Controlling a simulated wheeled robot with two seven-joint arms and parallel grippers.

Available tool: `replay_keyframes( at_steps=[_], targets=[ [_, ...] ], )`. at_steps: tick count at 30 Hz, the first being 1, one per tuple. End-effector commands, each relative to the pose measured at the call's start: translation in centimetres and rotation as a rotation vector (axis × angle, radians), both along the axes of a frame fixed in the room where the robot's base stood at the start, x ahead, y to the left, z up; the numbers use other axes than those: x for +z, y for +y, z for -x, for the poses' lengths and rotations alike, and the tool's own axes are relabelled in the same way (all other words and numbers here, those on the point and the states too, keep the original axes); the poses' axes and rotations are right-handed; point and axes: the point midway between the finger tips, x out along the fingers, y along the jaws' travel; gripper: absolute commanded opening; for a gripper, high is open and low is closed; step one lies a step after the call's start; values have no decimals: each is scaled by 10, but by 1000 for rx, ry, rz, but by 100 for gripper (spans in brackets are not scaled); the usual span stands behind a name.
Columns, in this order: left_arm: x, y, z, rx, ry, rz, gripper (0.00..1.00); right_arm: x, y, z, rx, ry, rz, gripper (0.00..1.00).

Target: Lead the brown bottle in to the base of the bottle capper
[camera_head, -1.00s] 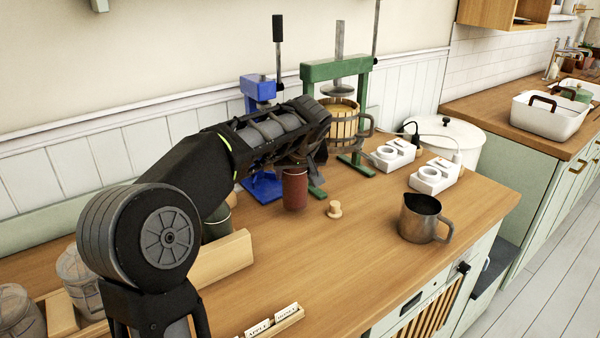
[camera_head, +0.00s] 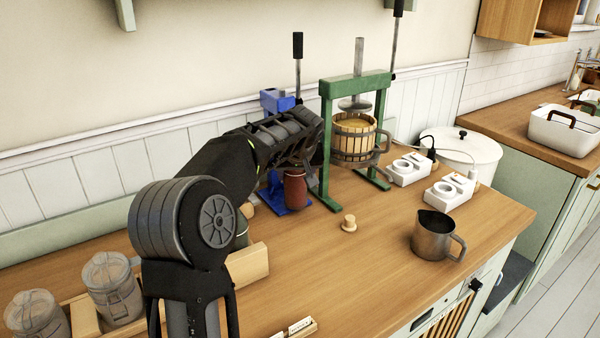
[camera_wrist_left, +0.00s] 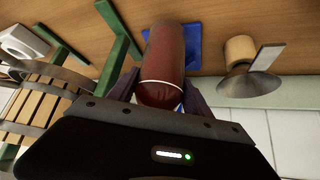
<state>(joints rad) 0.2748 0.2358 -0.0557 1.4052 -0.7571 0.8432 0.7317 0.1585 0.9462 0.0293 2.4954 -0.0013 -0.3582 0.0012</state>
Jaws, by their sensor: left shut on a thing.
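The brown bottle (camera_head: 295,190) is reddish brown and about upright in my left gripper (camera_head: 302,165), whose fingers are largely hidden. The bottle capper (camera_head: 277,101) is blue, with a dark-handled lever, and stands behind my left forearm, which hides its middle. The bottle's lower end overlaps the front of the capper's blue base (camera_head: 272,198); I cannot tell whether it touches. In the left wrist view the bottle (camera_wrist_left: 165,60) lies between the fingers of the left gripper (camera_wrist_left: 160,95), with the blue base (camera_wrist_left: 189,48) showing behind and beside it. My right gripper is not seen.
A green press (camera_head: 327,150) with a slatted wooden tub stands close right of the capper. A cork stopper (camera_head: 348,224) and a metal jug (camera_head: 432,238) are on the counter in front. White appliances (camera_head: 450,190) stand right. Glass jars (camera_head: 112,285) are at left. The front middle counter is clear.

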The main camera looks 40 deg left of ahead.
Motion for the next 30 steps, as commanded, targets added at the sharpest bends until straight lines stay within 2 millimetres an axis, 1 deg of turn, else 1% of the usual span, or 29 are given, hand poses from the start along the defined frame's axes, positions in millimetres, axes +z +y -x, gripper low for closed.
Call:
replay_keyframes(
  at_steps=[1,18,24,30],
  targets=[
    [4,4,-1,1,-3,-3,17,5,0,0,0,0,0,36],
    [5,43,-13,1,-3,-2,17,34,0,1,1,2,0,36],
    [4,52,-15,1,-4,-3,17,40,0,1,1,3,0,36],
    [2,55,-16,-1,-4,-3,17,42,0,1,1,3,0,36]
  ],
)
